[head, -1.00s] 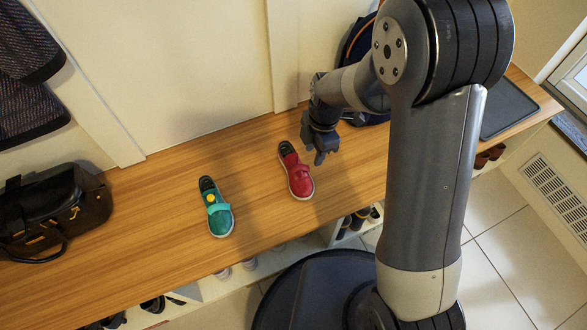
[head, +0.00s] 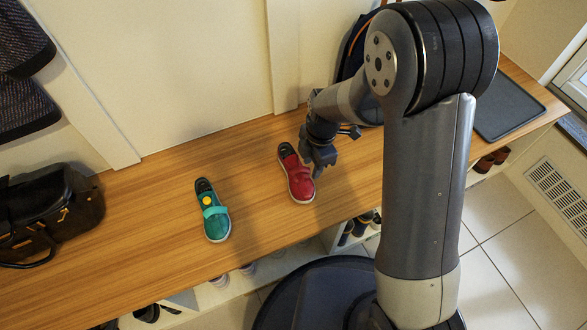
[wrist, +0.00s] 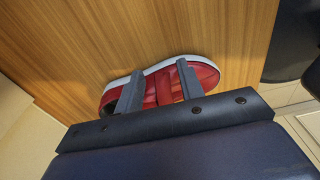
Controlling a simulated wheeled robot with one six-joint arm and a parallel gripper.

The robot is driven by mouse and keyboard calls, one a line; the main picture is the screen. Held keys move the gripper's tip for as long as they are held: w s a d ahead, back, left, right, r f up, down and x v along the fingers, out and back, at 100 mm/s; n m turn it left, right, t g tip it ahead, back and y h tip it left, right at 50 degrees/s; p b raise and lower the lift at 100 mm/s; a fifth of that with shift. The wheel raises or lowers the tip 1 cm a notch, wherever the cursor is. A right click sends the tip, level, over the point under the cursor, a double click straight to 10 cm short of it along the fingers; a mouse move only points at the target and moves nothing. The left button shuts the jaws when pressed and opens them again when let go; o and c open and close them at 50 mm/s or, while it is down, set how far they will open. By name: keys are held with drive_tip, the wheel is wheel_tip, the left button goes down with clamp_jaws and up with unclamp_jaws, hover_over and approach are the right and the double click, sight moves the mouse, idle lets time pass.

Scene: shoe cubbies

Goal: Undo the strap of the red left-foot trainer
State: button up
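The red trainer (head: 297,181) sits on the wooden bench, its dark opening toward the wall and its toe toward the front edge. Its strap (head: 300,172) crosses the upper; I cannot tell whether it is fastened. My gripper (head: 319,172) is close beside the trainer on its right. In the wrist view my gripper (wrist: 160,70) is open, with its two fingers spread over the red trainer (wrist: 205,73). Red material shows between the fingers; I cannot tell if they touch it. The fingers hide part of the upper.
A green trainer (head: 214,218) with a yellow round spot stands to the left on the bench (head: 140,215). A black bag (head: 50,210) is at the far left, a grey tray (head: 505,108) at the right. Shoes sit in cubbies below. The bench between bag and green trainer is clear.

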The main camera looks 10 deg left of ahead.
drive_tip(key=shift+f+b, duration=0.45)
drive_tip(key=shift+f, duration=0.2)
drive_tip(key=shift+c, duration=0.4)
drive_tip(key=c, duration=0.3)
drive_tip(key=shift+r, duration=0.15)
drive_tip(key=shift+c, duration=0.7)
drive_tip(key=shift+r+p, duration=0.35)
drive_tip(key=shift+r, duration=0.05)
drive_tip(key=shift+c, duration=0.3)
drive_tip(key=shift+r, duration=0.2)
clamp_jaws()
drive_tip(key=shift+s+a+r+t+h+p, duration=0.1)
drive_tip(key=shift+s+r+t+h+p, duration=0.15)
drive_tip(key=shift+r+t+p, duration=0.25)
drive_tip(key=shift+s+r+t+h, duration=0.2)
drive_tip(key=shift+r+t+h, duration=0.15)
drive_tip(key=shift+r+t, duration=0.05)
